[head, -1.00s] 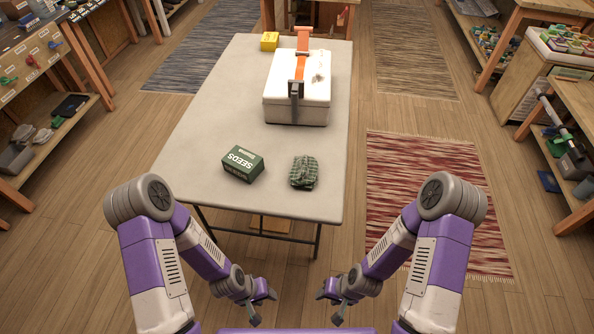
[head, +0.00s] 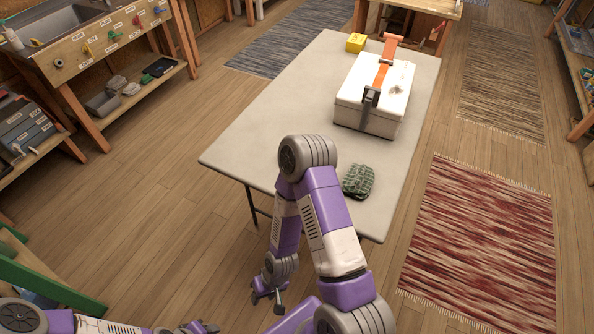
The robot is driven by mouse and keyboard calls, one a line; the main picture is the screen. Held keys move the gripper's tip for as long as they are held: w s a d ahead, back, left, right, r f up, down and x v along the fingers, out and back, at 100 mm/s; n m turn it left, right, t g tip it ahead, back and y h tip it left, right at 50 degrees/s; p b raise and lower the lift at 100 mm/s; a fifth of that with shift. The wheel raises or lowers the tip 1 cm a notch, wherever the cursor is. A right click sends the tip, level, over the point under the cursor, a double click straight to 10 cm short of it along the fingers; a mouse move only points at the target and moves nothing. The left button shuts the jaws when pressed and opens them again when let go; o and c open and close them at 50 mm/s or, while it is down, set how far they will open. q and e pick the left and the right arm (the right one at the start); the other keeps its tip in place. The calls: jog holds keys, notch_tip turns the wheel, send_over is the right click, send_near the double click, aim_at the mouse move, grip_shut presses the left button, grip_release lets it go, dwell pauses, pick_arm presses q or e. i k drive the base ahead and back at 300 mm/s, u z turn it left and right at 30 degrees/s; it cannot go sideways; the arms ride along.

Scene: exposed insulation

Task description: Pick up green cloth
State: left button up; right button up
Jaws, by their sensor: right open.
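The green checked cloth (head: 358,181) lies crumpled on the light grey table (head: 245,150), near its front right corner. My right arm stands in front of the table, just left of the cloth in the picture. My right gripper (head: 267,303) hangs low in front of the table, open and empty, well apart from the cloth. My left gripper (head: 203,327) shows only in part at the bottom edge, and its jaws cannot be made out.
A white case (head: 372,105) with an orange strap stands on the table behind the cloth. A small yellow box (head: 356,43) sits at the far edge. A red striped rug (head: 485,240) lies right of the table. A green wooden piece (head: 45,275) is at lower left.

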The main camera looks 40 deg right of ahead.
aim_at(358, 183)
jog(key=u, duration=1.55)
jog(key=k, duration=1.65)
jog(key=z, duration=1.25)
